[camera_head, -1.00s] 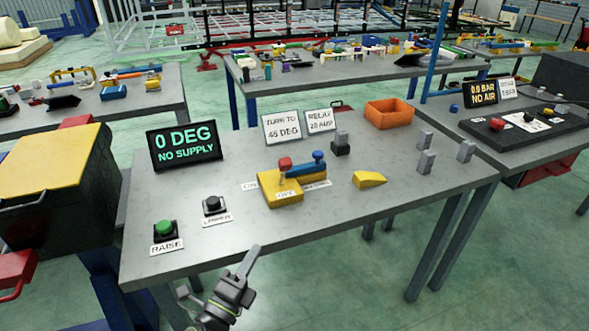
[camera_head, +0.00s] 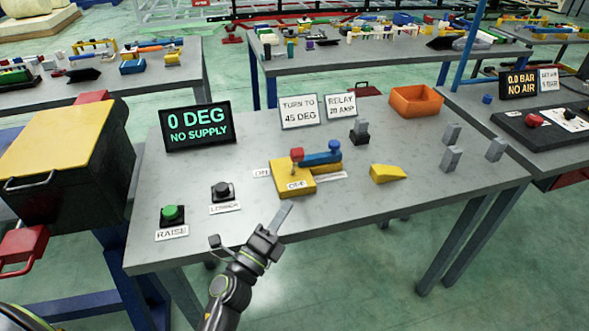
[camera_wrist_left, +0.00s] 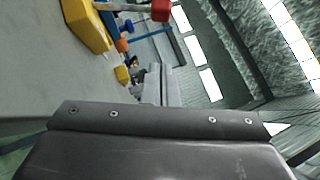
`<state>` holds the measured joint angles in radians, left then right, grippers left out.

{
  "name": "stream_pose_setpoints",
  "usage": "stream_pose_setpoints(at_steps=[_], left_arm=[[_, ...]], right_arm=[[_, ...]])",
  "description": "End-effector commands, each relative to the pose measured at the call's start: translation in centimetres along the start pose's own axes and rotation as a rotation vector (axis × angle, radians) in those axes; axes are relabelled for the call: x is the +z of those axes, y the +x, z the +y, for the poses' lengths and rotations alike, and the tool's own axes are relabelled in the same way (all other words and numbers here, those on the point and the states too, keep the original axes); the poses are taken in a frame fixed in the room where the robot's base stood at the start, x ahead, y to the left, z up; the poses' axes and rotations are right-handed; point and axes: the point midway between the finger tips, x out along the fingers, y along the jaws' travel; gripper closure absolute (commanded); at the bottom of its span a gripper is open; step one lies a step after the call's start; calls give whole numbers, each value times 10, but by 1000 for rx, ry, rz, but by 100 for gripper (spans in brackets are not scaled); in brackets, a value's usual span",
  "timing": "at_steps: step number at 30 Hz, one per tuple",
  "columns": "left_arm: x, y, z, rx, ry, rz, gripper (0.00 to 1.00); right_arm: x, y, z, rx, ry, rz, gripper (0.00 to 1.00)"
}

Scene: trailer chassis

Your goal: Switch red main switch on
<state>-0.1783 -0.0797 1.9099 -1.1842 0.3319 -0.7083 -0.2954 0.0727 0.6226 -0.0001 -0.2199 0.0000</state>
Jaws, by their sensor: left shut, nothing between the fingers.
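A red knob (camera_head: 297,154) stands on a yellow block (camera_head: 295,185) on the grey table, beside a blue lever (camera_head: 325,158). An ON label (camera_head: 262,172) lies left of the block, and the block's front carries a label that seems to read OFF. My left gripper (camera_head: 284,211) is shut and empty, in front of the block and apart from it. In the left wrist view the red knob (camera_wrist_left: 161,10), yellow block (camera_wrist_left: 88,25) and blue lever (camera_wrist_left: 125,28) show at the top, partly cut off. My right gripper is not in view.
A display (camera_head: 197,126) reads 0 DEG, NO SUPPLY. A green button (camera_head: 173,214) and a black button (camera_head: 221,190) stand left of the block. A yellow wedge (camera_head: 387,174), grey posts (camera_head: 451,158) and an orange bin (camera_head: 416,100) lie to the right. The table front is clear.

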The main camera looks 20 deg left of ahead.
Motion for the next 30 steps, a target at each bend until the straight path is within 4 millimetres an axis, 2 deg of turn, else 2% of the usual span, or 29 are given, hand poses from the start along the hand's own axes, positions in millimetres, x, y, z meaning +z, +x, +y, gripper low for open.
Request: stream_pose_setpoints(at_steps=[3, 10, 12, 19, 30], left_arm=[[1, 27, -3, -3, 0, 0, 100], [0, 70, -2, -2, 0, 1, 100], [10, 78, -2, -1, 6, 2, 100], [26, 93, 0, 0, 1, 1, 100], [28, 95, 0, 1, -1, 0, 100]], right_arm=[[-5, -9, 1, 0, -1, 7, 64], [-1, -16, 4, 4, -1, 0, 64], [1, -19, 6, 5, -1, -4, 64], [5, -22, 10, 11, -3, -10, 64], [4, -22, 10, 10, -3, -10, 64]])
